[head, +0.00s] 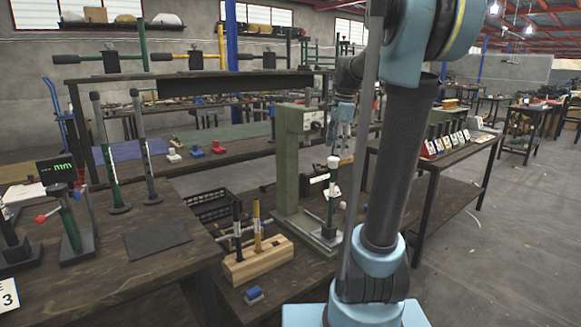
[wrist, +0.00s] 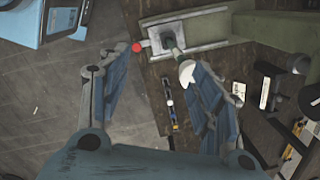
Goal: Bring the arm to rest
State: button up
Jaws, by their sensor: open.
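My gripper (head: 343,118) hangs fingers down in the head view, partly beside my own arm, above the white-capped green post (head: 332,180) of a rivet press. In the wrist view my gripper (wrist: 155,68) is open, with its two blue fingers well apart and nothing held between them. The white cap (wrist: 186,73) shows close beside the right finger; I cannot tell whether they touch. My arm is raised and bent, with its upper part running out of the top of the head view.
A tall green press frame (head: 293,160) stands near the gripper. A wooden block (head: 258,262) holds upright tools, with a small blue item (head: 254,294) in front. A bench with a dark mat (head: 158,241) is at left. Open floor (head: 480,260) lies at right.

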jog(key=s+f+n+t, duration=0.1)
jog(key=s+f+n, duration=0.7)
jog(key=s+f, duration=0.3)
jog(key=s+f+n+h, duration=0.1)
jog(key=s+f+n, duration=0.7)
jog(key=s, duration=0.8)
notch_tip(320, 180, down, 3)
jog(key=shift+s+d+r+t, duration=0.1)
jog(key=shift+s+d+t, duration=0.05)
jog(key=shift+s+t, duration=0.25)
jog(key=shift+w+f, duration=0.25)
jog(key=shift+w, duration=0.2)
